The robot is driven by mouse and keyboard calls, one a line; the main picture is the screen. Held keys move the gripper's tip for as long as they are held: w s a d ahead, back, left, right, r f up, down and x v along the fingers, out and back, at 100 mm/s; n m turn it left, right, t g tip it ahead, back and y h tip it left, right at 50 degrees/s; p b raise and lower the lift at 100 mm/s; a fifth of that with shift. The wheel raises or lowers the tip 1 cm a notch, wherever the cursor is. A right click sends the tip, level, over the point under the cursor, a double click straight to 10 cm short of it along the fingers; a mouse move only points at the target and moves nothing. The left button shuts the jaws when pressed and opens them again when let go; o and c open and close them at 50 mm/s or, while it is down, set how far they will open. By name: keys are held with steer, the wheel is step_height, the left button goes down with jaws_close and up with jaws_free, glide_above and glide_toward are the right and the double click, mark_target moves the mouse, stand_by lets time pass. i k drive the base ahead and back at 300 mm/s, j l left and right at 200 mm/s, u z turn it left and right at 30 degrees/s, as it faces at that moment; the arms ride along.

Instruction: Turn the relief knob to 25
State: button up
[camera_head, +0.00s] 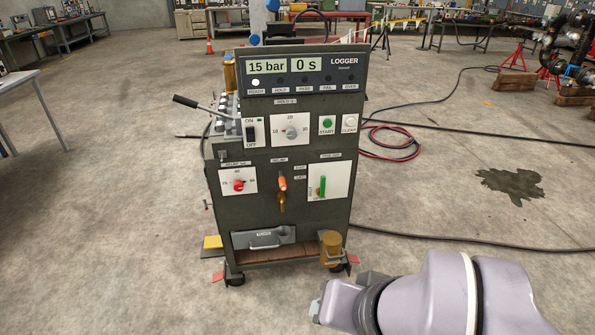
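The relief knob (239,186) is a small red knob on a white plate (229,174) at the left of the cabinet's front, below the ON/OFF switch. The small label above the plate seems to read relief. Its scale numbers are too small to read surely, and I cannot tell which mark the knob points to. My arm (430,295) reaches in from the bottom right, its visible end low, in front of the cabinet's lower right corner and well apart from the knob. My gripper's fingers do not show.
The dark cabinet (225,150) carries a display (267,67) reading 15 bar and 0 s, a grey dial (291,132), a green button (327,125), an orange-handled valve (282,184) and a green lever (322,186). A pump handle (186,102) juts left. Cables (450,238) lie right.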

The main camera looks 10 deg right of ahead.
mark_target(238, 186)
steer(key=i+j, duration=0.25)
steer(key=j, duration=0.15)
steer(key=i+j, duration=0.55)
steer(key=j, duration=0.25)
steer(key=i+j, duration=0.25)
steer(key=j, duration=0.15)
steer(key=i+j, duration=0.3)
steer(key=j+z, duration=0.05)
steer(key=j, duration=0.05)
